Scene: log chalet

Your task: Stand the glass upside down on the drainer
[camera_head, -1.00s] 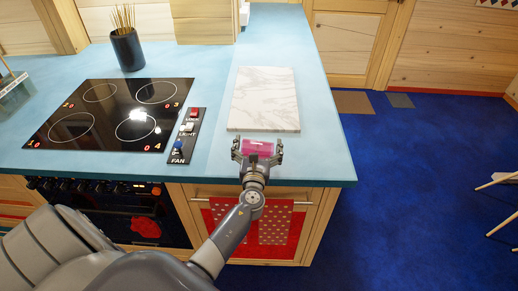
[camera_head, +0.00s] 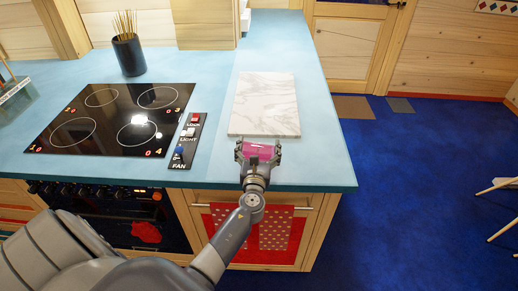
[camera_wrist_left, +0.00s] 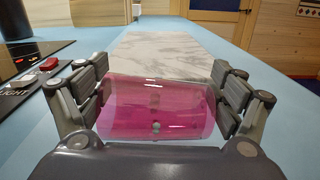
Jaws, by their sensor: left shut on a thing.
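The glass (camera_head: 258,153) is pink and see-through. My left gripper (camera_head: 258,150) is shut on it at the counter's front edge, just in front of a white marble board. In the left wrist view the glass (camera_wrist_left: 156,110) lies on its side across the view, with a finger pressed at each end. No drainer can be made out in these views. My right gripper is out of view.
The marble board (camera_head: 264,104) lies flat and bare on the blue counter (camera_head: 325,165). A black hob (camera_head: 115,118) and a switch panel (camera_head: 187,140) are to the left. A dark pot of sticks (camera_head: 129,55) stands at the back left. The counter right of the board is clear.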

